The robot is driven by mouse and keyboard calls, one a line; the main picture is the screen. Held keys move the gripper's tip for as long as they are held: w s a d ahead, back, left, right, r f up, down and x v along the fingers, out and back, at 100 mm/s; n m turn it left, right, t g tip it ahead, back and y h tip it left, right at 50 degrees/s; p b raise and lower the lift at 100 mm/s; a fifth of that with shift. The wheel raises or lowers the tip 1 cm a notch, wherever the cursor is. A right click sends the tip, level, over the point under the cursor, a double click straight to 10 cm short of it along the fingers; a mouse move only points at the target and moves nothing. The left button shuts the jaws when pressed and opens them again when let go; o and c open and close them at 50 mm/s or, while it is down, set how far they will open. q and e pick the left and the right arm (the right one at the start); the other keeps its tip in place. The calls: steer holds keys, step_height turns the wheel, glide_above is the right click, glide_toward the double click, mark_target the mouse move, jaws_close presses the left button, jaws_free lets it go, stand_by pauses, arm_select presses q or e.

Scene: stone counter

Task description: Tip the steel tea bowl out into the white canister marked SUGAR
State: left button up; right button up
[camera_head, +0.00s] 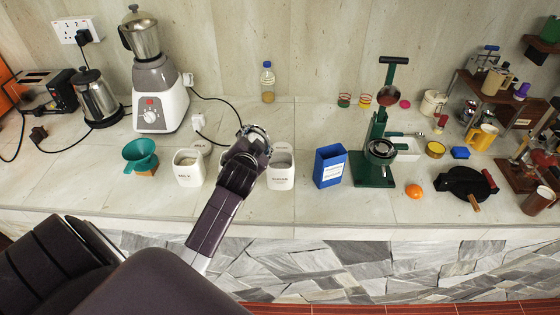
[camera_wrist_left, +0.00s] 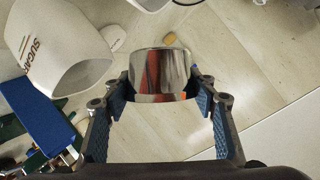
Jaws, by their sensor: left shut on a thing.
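The white canister marked SUGAR (camera_head: 281,176) stands open on the counter, just right of my left gripper (camera_head: 257,137) in the head view. In the left wrist view the canister (camera_wrist_left: 75,72) is at the upper left, its lettering visible. The steel tea bowl (camera_wrist_left: 160,72) is between the fingers of my left gripper (camera_wrist_left: 160,92), which is shut on it. The bowl's shiny side faces the wrist camera, so its contents and exact tilt cannot be told. In the head view the gripper mostly hides the bowl. My right gripper is not in view.
The white MILK canister (camera_head: 188,174) stands left of my left gripper. A blue box (camera_head: 330,168) stands right of the SUGAR canister, with a green press (camera_head: 374,180) beyond it. A blender (camera_head: 158,95) is behind left. The counter front is largely clear.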

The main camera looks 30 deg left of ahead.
arm_select(q)
steer(key=shift+w+d+r, duration=0.1)
steer(key=shift+w+d, duration=0.05)
steer(key=shift+d, duration=0.1)
steer(key=shift+r+m+b, duration=0.1)
steer(key=shift+m+b, duration=0.2)
steer(key=shift+b, duration=0.15)
steer(key=shift+d+r+y, duration=0.1)
steer(key=shift+d+y, duration=0.1)
steer(key=shift+y, duration=0.2)
steer(key=shift+m+b, duration=0.3)
steer(key=shift+b, duration=0.05)
steer(key=shift+w+d+b, duration=0.1)
steer(key=shift+b, duration=0.35)
steer(key=shift+f+m, duration=0.2)
steer(key=shift+m, duration=0.1)
steer(key=shift+y+b, duration=0.3)
steer(key=shift+d+f+b, duration=0.1)
steer(key=shift+f+b, duration=0.15)
steer(key=shift+b, duration=0.25)
